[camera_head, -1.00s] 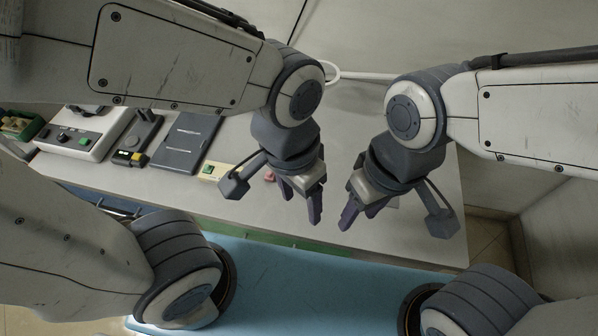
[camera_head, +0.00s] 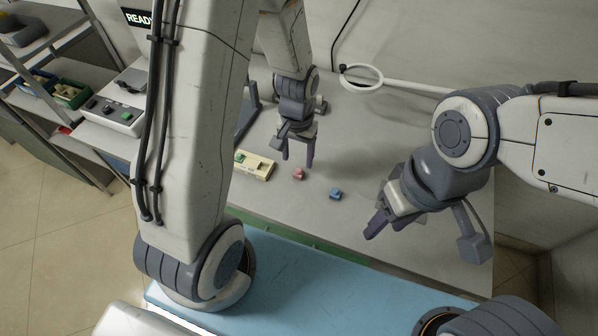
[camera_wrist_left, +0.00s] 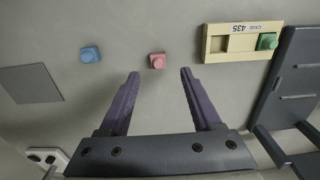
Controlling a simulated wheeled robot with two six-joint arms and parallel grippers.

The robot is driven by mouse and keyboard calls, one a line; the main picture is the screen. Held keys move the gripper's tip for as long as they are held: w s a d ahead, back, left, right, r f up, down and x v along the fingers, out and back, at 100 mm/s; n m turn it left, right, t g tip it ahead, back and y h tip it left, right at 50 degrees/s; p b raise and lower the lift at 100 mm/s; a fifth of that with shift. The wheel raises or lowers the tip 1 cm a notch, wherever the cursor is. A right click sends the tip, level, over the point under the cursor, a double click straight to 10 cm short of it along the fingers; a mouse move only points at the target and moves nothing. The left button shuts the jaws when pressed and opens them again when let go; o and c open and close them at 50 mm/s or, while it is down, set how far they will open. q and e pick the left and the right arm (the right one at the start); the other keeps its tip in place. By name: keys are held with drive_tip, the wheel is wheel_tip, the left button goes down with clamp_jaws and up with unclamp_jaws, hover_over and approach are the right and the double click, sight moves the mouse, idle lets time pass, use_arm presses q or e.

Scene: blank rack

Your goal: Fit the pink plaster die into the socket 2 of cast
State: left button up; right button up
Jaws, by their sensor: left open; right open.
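The pink plaster die (camera_head: 298,174) lies on the table between the cast and a blue die (camera_head: 335,193). In the left wrist view the pink die (camera_wrist_left: 157,61) sits just beyond the fingertips, roughly between their lines. My right gripper (camera_head: 376,228) is open and empty at the front right.
A white ring on a rod (camera_head: 361,77) is at the back. A white device with buttons (camera_head: 112,114) stands at the left, near shelving. The table around the blue and pink dice is clear.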

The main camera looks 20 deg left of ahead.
sight(299, 170)
use_arm(q)
drive_tip(key=shift+d+f, duration=0.15)
drive_tip(key=shift+f, duration=2.8)
clamp_jaws()
